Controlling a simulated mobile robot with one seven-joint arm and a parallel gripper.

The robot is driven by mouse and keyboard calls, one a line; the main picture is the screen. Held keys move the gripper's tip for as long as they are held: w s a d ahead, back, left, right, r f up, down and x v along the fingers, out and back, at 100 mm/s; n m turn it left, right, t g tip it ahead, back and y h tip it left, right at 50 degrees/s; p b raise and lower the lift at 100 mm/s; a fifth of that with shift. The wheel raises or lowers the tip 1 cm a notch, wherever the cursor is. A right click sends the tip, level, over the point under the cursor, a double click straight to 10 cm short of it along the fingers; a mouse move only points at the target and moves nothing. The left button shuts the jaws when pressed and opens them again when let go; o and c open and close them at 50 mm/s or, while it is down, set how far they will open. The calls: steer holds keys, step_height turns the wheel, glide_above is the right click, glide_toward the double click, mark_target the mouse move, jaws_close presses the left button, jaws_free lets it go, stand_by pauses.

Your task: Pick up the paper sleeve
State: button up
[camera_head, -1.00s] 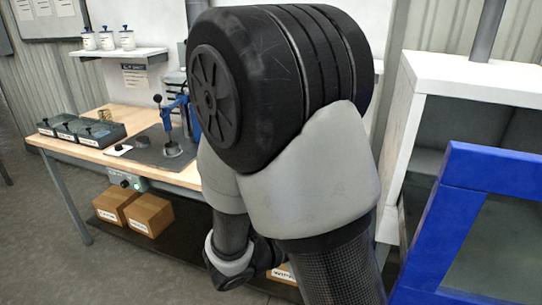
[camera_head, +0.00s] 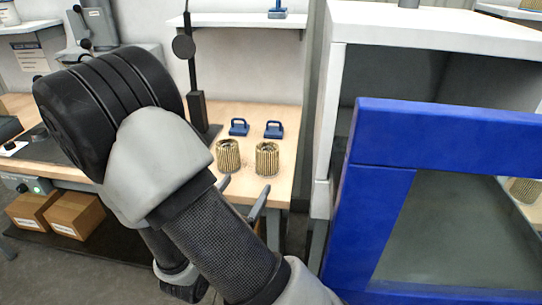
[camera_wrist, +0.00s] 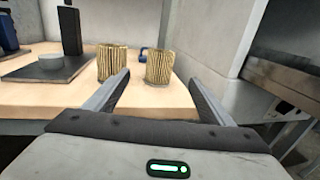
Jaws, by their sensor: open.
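Two tan pleated paper sleeves stand upright near the front right of the wooden bench. The left sleeve (camera_head: 228,156) and the right sleeve (camera_head: 267,158) are side by side with a gap between them. In the wrist view, the left sleeve (camera_wrist: 111,63) is by the left fingertip and the right sleeve (camera_wrist: 158,68) shows between the two fingers, farther out. My gripper (camera_wrist: 160,78) is open and empty, short of both sleeves. In the head view, its fingers (camera_head: 242,188) show at the bench's front edge, partly hidden by my arm.
Two blue handled blocks (camera_head: 273,129) sit behind the sleeves. A black stand (camera_head: 198,105) rises to their left. A white cabinet (camera_head: 328,120) and a blue-framed panel (camera_head: 385,220) stand on the right. Another pleated cylinder (camera_head: 524,190) shows at the far right.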

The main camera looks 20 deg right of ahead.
mark_target(267, 153)
steer(key=b+x, duration=0.3)
steer(key=x, duration=1.3)
steer(key=shift+w+d, duration=0.1)
steer(key=shift+d, duration=0.15)
steer(key=c, duration=1.1)
